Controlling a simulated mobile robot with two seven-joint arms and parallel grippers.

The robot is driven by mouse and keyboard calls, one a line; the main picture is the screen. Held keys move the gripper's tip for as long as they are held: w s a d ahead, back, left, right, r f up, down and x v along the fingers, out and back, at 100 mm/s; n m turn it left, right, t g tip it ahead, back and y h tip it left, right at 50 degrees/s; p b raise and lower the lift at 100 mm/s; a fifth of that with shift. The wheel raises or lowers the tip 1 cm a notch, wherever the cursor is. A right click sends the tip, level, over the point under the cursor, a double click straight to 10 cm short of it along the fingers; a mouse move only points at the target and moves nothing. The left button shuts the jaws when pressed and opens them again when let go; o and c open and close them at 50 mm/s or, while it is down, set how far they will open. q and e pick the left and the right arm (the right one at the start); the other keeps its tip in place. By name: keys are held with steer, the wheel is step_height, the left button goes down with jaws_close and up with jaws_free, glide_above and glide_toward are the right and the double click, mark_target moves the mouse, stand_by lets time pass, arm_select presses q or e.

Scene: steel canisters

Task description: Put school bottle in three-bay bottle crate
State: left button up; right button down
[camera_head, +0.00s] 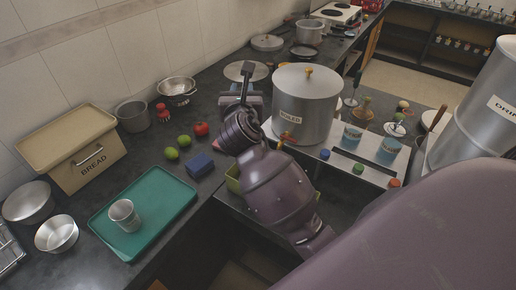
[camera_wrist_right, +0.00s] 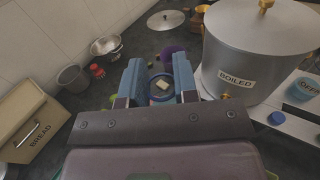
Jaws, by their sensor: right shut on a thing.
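My right gripper (camera_head: 246,78) is at the back of the counter, left of the big steel canister. In the right wrist view its two blue-grey fingers (camera_wrist_right: 158,76) are shut on a round blue thing with a pale square top (camera_wrist_right: 162,86), which I take as the school bottle. In the head view the bottle is hidden by my gripper and arm. A yellow-green edge (camera_head: 233,179) shows beside my right forearm; it may be part of the three-bay bottle crate, but the arm hides most of it. My left gripper is not in view.
A steel canister labelled BOILED (camera_head: 304,100) stands close right of my gripper. Left are limes (camera_head: 171,153), a tomato (camera_head: 200,129), a blue block (camera_head: 200,165), a green tray (camera_head: 165,205) with a steel cup (camera_head: 124,214), and a bread bin (camera_head: 75,150).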

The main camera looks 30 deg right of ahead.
step_height(320, 180, down, 13)
steer(key=shift+a+f+b, duration=0.1)
steer(key=shift+f+b, duration=0.05)
steer(key=shift+b, duration=1.05)
step_height(320, 180, down, 4)
steer(key=shift+s+f+b, duration=0.1)
steer(key=shift+b, duration=0.5)
steer(key=shift+f, duration=0.3)
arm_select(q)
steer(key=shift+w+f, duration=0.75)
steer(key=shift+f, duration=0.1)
arm_select(e)
steer(key=shift+f, duration=0.15)
steer(key=c, duration=0.9)
jaws_free()
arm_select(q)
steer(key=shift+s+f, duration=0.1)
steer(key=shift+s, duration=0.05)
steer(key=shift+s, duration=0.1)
